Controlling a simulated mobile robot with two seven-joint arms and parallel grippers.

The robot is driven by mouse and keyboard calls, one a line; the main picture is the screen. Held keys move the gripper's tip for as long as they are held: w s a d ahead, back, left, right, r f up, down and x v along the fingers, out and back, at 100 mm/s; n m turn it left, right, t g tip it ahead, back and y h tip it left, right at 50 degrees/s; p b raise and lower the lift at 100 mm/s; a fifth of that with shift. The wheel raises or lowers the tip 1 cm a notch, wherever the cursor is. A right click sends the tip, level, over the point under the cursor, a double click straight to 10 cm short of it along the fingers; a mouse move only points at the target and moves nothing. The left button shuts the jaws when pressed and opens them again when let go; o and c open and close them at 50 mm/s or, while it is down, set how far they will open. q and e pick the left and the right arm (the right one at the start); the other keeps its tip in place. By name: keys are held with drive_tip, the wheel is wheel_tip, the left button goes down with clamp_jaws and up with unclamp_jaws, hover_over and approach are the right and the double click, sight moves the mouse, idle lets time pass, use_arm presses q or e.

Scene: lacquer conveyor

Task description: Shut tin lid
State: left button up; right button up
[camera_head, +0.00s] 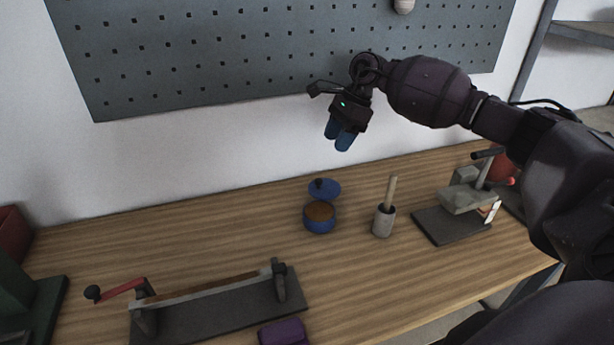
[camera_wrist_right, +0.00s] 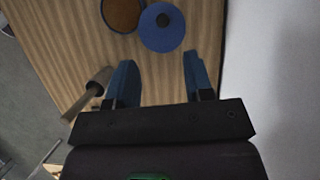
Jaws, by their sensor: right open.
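The tin (camera_head: 319,224) is a small round blue pot with a brown inside, standing open on the wooden bench. Its blue lid (camera_head: 330,190) with a dark knob is at the tin's far side, off the opening; I cannot tell if it is hinged. In the right wrist view the tin (camera_wrist_right: 122,14) and the lid (camera_wrist_right: 162,33) show side by side at the top. My right gripper (camera_head: 338,141) is open and empty, with blue fingers, in the air above and behind the lid. It also shows in the wrist view (camera_wrist_right: 158,60). My left gripper is not in view.
A grey cup (camera_head: 383,224) with a wooden handle stands right of the tin. A grey press-like device (camera_head: 462,198) is farther right. A long dark fixture (camera_head: 215,315) with a red lever and a purple object (camera_head: 283,333) lie in front. A pegboard (camera_head: 240,50) is behind.

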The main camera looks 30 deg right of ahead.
sight(319, 180)
drive_tip(key=x, duration=1)
drive_tip(key=shift+d+f, duration=0.1)
drive_tip(key=shift+d, duration=0.1)
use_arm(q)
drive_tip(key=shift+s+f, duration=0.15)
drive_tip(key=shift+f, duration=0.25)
use_arm(e)
drive_tip(key=shift+w+a+f, duration=0.1)
drive_tip(key=shift+a+f, duration=0.1)
drive_tip(key=shift+f, duration=0.4)
drive_tip(key=shift+c, duration=0.2)
drive_tip(key=c, duration=0.7)
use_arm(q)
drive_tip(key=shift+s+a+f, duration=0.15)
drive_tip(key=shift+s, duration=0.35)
use_arm(e)
clamp_jaws()
